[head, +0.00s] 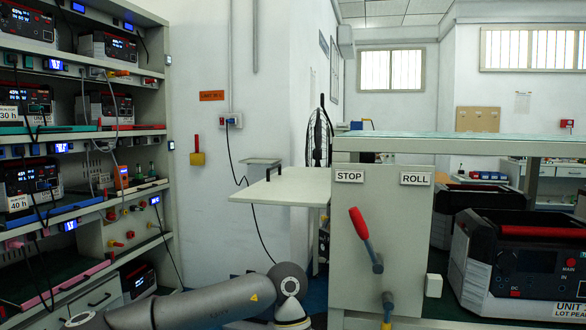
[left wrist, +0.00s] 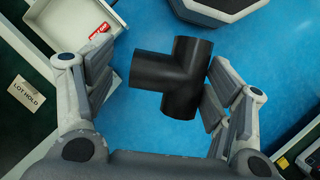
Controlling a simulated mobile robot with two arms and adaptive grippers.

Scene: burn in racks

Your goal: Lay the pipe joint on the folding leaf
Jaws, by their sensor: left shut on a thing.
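The pipe joint is a black T-shaped tee (left wrist: 172,76) in the left wrist view, held above a blue floor. My left gripper (left wrist: 160,62) is shut on it, with a grey padded finger on either side. The folding leaf looks to be the flat white board (head: 288,187) in the middle of the head view, level and bare on top, beside the grey cabinet. My left arm crosses the bottom of the head view, but its gripper and the pipe joint are out of that picture. My right gripper is in neither view.
A grey cabinet (head: 350,255) with STOP and ROLL labels and a red-handled lever (head: 365,235) stands right of the leaf. A rack (head: 150,100) of power units fills the left. A pale open tray (left wrist: 62,22) and a LOT HOLD label (left wrist: 27,93) show in the wrist view.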

